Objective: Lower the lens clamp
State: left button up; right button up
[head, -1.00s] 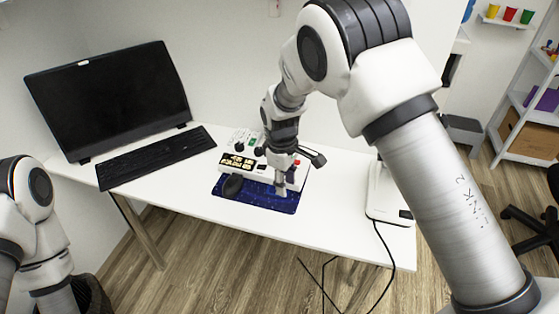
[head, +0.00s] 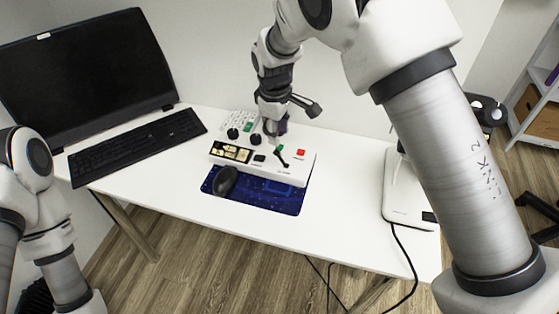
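A white instrument box (head: 262,162) stands on the white desk, with knobs, a display strip, a red button and a small black lever (head: 283,158) on it. I cannot tell for sure which part is the lens clamp; some of the box's rear is hidden behind my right gripper. My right gripper (head: 270,132) points down over the rear of the box, behind the lever. Its fingertips are small and partly merged with the box, so I cannot tell whether they are open or touch anything. My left arm shows at the left edge; its gripper is out of view.
A blue mat (head: 288,200) lies in front of the box, with a black mouse (head: 225,181) on it. A keyboard (head: 138,145) and a monitor (head: 88,75) stand at the left. A white device base (head: 408,190) stands at the right. The desk between mat and base is clear.

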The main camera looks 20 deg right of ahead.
aim_at(279, 153)
notch_tip(279, 153, down, 3)
jog(key=shift+w+a+b, duration=0.1)
jog(key=shift+b, duration=0.65)
jog(key=shift+w+f, duration=0.15)
jog(key=shift+f, duration=0.2)
jog(key=f, duration=0.7)
jog(key=shift+w+d+p, duration=0.2)
jog(key=shift+d+p, duration=0.1)
jog(key=shift+d, duration=0.05)
pick_arm(q)
notch_tip(279, 153, down, 2)
jog(key=shift+w+f, duration=0.1)
jog(key=shift+f, duration=0.05)
pick_arm(e)
jog(key=shift+r, duration=0.1)
jog(key=shift+s, duration=0.1)
grip_shut()
